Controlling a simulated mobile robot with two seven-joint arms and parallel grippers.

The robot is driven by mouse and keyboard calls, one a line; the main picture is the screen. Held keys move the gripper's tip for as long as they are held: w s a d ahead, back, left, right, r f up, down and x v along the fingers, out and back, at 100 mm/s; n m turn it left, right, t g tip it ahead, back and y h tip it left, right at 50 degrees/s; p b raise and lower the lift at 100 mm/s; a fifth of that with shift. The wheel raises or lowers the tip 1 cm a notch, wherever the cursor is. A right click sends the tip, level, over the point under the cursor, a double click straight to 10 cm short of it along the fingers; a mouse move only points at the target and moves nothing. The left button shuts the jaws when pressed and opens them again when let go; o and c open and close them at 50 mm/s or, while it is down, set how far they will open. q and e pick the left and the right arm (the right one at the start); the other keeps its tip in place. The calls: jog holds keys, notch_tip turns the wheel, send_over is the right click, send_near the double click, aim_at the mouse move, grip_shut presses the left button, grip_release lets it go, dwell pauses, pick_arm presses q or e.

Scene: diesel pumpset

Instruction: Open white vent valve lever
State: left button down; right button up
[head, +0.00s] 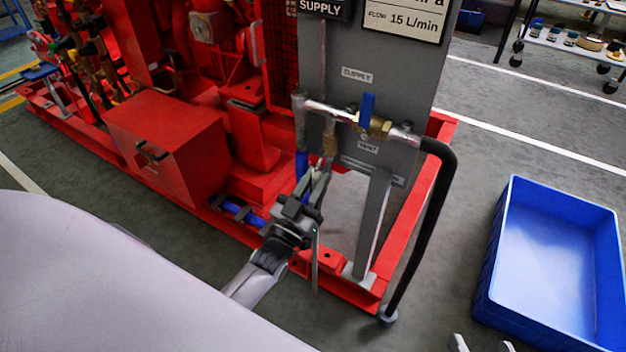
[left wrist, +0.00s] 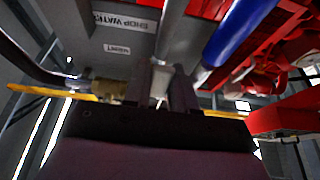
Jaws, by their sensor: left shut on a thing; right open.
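The vent valve shows as a brass body (head: 330,144) on the short branch below the horizontal pipe, near the VENT label (head: 367,148). My left gripper (head: 320,172) is at this valve, with its fingers pointing up. In the left wrist view the fingers (left wrist: 161,88) are closed around a pale piece, which looks like the white lever (left wrist: 160,96), beside the brass body (left wrist: 108,88). In the head view the lever is mostly hidden by the gripper. My right gripper (head: 482,344) is open and empty at the bottom edge, only its fingertips showing.
A blue-handled valve (head: 367,108) stands upright on the pipe just above. A black hose (head: 440,190) hangs at its right. The grey panel (head: 400,85), its leg and the red frame (head: 412,220) are close by. A blue crate (head: 551,260) sits on the floor at right.

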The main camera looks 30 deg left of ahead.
pick_arm(q)
jog(key=shift+d, duration=0.15)
pick_arm(e)
jog(key=shift+d+f, duration=0.1)
pick_arm(q)
jog(key=c, duration=1)
grip_release()
pick_arm(e)
jog(key=shift+s, duration=0.1)
pick_arm(q)
jog(key=shift+s, duration=0.1)
jog(key=p+v, duration=0.1)
jog(key=v, duration=0.6)
pick_arm(e)
jog(key=shift+s+d, duration=0.2)
jog(key=shift+d, duration=0.2)
pick_arm(q)
jog(key=shift+f, duration=0.1)
